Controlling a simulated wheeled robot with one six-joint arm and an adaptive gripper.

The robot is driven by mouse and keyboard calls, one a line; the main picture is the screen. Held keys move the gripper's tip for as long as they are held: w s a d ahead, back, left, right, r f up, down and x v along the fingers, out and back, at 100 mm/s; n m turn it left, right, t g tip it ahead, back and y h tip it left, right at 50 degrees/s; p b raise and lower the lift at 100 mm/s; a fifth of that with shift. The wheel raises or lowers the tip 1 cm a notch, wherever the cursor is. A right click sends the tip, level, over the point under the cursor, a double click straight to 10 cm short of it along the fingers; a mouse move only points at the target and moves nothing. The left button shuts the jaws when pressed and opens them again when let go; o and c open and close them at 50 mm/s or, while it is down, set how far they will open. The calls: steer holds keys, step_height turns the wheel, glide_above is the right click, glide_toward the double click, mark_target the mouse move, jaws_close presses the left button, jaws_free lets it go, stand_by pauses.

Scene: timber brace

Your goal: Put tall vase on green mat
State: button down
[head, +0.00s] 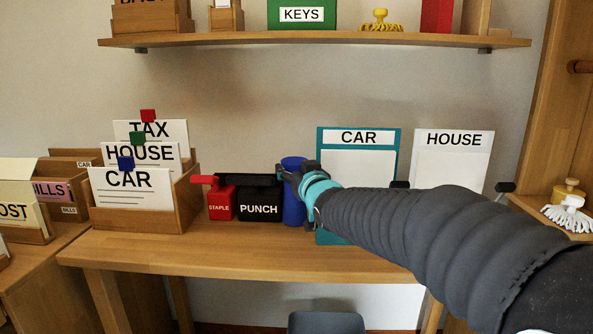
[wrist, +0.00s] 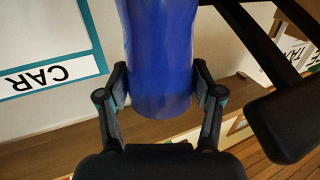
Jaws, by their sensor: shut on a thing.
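A tall blue cylinder (head: 293,207), the only vase-like thing I see, stands upright at the desk, right of the black punch. My gripper (head: 291,174) is around its upper part. In the wrist view my gripper (wrist: 161,92) has a finger on each side of the blue cylinder (wrist: 162,45) and is shut on it. I cannot tell whether its base touches the desk. I see no green mat in either view; a teal clipboard marked CAR (head: 320,225) stands behind my arm.
The black punch (head: 259,207) and red stapler (head: 221,203) stand close on the left, beside a wooden card box (head: 187,203). A HOUSE clipboard (head: 453,155) stands right. The front strip of the wooden desk (head: 220,250) is clear. A shelf (head: 300,38) runs above.

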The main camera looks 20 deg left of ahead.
steer(key=c, duration=0.6)
jaws_free()
steer(key=shift+f, duration=0.15)
steer(key=shift+o, duration=0.8)
steer(key=shift+r, duration=0.2)
steer(key=b+v, duration=0.1)
steer(key=v, duration=1.1)
steer(key=shift+d, duration=0.1)
